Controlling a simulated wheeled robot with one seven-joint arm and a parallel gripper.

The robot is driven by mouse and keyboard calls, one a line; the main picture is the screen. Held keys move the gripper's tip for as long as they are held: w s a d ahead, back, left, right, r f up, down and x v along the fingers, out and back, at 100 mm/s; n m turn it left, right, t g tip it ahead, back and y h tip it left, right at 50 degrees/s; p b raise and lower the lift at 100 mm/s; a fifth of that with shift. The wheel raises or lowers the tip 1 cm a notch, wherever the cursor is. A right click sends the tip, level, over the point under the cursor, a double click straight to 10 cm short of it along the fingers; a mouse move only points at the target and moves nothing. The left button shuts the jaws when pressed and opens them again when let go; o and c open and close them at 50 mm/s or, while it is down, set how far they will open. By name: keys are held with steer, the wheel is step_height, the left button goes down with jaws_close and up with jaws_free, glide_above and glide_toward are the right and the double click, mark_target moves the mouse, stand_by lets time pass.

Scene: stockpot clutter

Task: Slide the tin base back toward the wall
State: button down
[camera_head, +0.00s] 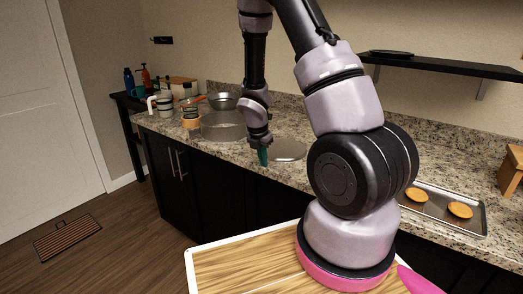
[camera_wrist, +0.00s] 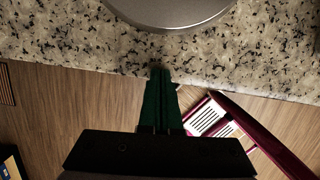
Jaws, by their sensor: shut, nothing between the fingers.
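The tin base, a flat grey metal disc (camera_head: 287,149), lies on the granite counter, right of my gripper in the head view. Its rounded edge also shows at the top of the wrist view (camera_wrist: 172,12), partly cut off. My gripper (camera_head: 263,158) points down with its green fingers shut and empty. In the wrist view the fingertips (camera_wrist: 160,73) overlap the counter's front edge, with a strip of granite between them and the disc. I cannot tell their height over the counter. The wall (camera_head: 215,60) is behind the counter.
A grey metal ring (camera_head: 222,126) stands left of my gripper. A metal bowl (camera_head: 222,101), jars and a white mug (camera_head: 160,104) crowd the far left. A baking tray (camera_head: 455,222) with round tan items (camera_head: 460,210) lies right. A dark shelf (camera_head: 440,64) hangs on the wall.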

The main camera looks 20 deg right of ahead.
mark_target(300, 135)
steer(key=shift+w+d+r, duration=0.1)
steer(key=shift+w+d, duration=0.5)
steer(key=shift+d, duration=0.2)
steer(key=shift+w+d+r, duration=0.1)
steer(key=shift+w+d, duration=0.45)
steer(key=shift+d, duration=0.2)
steer(key=w+d, duration=0.5)
steer(key=d, duration=0.2)
steer(key=w+d, duration=0.6)
steer(key=d, duration=0.2)
steer(key=w+d, duration=0.6)
steer(key=d, duration=0.1)
steer(key=shift+w+d, duration=0.2)
steer(key=shift+d, duration=0.1)
